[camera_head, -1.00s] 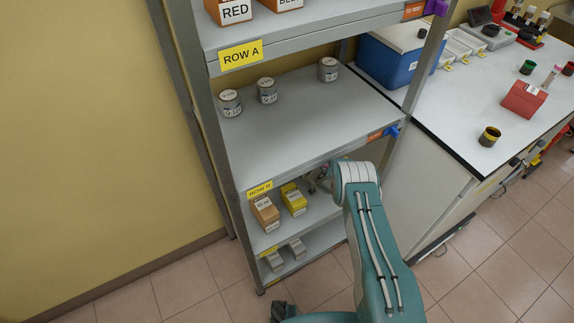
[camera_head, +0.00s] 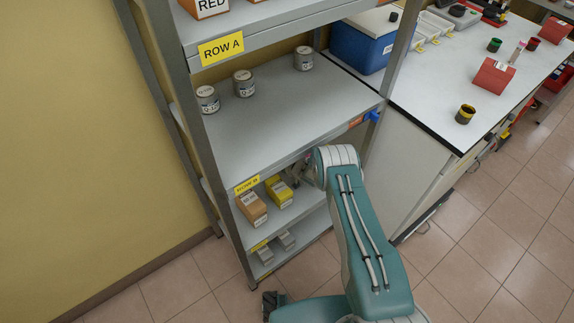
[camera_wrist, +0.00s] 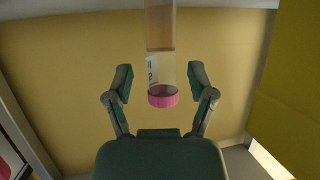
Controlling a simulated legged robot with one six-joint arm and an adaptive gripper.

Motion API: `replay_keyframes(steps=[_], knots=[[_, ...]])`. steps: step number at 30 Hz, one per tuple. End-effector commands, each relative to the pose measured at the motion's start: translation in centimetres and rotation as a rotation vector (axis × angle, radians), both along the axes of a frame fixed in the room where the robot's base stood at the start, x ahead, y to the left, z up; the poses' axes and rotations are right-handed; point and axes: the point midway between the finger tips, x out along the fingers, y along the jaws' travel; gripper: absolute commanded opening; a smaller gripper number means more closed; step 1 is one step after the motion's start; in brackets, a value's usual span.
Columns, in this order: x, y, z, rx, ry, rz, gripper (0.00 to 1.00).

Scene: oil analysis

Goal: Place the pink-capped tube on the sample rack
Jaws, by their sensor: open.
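In the wrist view, a clear tube with a pink cap (camera_wrist: 163,97) and a white label stands between the two fingers of my gripper (camera_wrist: 160,78). The cap is nearest to the palm, and the tube's far end runs out of the top of the picture. The fingers are open, with a gap on each side of the tube. In the head view, my gripper (camera_head: 297,172) is at the shelf level just under the Row B edge, partly hidden behind my arm. I cannot tell which item is the sample rack.
Boxes (camera_head: 252,208) stand on the shelf near my gripper. Grey cans (camera_head: 244,83) stand on the shelf above. To the right is a white bench (camera_head: 440,85) with a blue cooler (camera_head: 361,45), a red block (camera_head: 493,76) and a small upright tube (camera_head: 517,50).

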Motion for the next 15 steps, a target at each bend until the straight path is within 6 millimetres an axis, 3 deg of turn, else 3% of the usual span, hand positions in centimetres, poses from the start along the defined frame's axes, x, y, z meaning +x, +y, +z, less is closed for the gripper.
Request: replay_keyframes(steps=[15], knots=[[-5.3,-5.4,3.2,-0.001,0.002,-0.004,0.71]])
